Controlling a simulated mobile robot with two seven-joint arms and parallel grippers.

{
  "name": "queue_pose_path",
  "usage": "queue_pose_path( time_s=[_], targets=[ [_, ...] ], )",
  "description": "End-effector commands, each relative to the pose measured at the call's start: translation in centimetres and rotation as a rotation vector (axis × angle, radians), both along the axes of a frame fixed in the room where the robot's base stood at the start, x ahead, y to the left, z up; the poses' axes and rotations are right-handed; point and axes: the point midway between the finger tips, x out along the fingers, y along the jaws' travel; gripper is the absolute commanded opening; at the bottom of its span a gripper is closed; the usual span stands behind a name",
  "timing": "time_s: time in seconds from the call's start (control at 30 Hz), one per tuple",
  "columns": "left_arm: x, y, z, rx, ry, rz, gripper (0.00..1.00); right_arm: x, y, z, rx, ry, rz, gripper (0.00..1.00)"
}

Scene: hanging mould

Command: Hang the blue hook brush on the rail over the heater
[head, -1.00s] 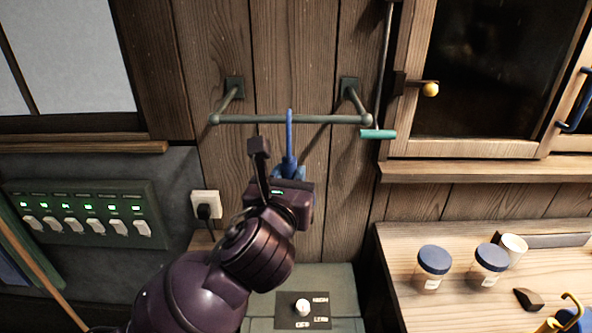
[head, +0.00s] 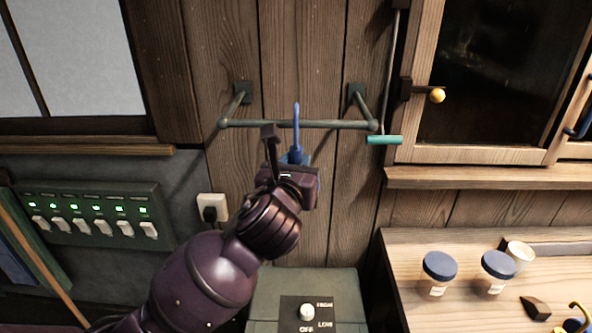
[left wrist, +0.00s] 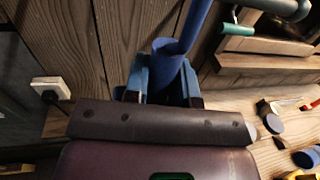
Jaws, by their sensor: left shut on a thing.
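My left gripper (head: 290,160) is shut on the blue hook brush (head: 296,135), whose shaft points up out of the jaws. In the left wrist view the blue shaft (left wrist: 195,30) stands between the fingers (left wrist: 165,85). The rail (head: 335,125) is a grey-green bar on two wall brackets. In the head view the top of the brush's hook shows above the rail and its shaft crosses in front of the bar; I cannot tell whether they touch. The heater (head: 265,295) is a green-grey box with a white knob, below. The brush's lower end is hidden. My right gripper is not in view.
A teal handle (head: 384,140) on a thin rod hangs by the rail's right end. A cabinet (head: 425,90) stands right of it. The bench (head: 400,280) holds two blue-lidded jars (head: 438,267). A switch panel (head: 95,212) and plug (head: 210,212) are left.

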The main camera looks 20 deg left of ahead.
Motion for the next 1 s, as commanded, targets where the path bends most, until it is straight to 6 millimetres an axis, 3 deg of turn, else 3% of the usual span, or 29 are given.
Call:
queue_pose_path(
  time_s=[0.53,1.0],
  targets=[
    [3.3,1.0,-0.1,0.0,0.0,0.001,0.0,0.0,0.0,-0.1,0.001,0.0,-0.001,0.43],
    [3.2,0.9,-2.4,0.0,-0.001,0.0,0.0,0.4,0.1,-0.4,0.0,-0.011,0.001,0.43]
  ],
)
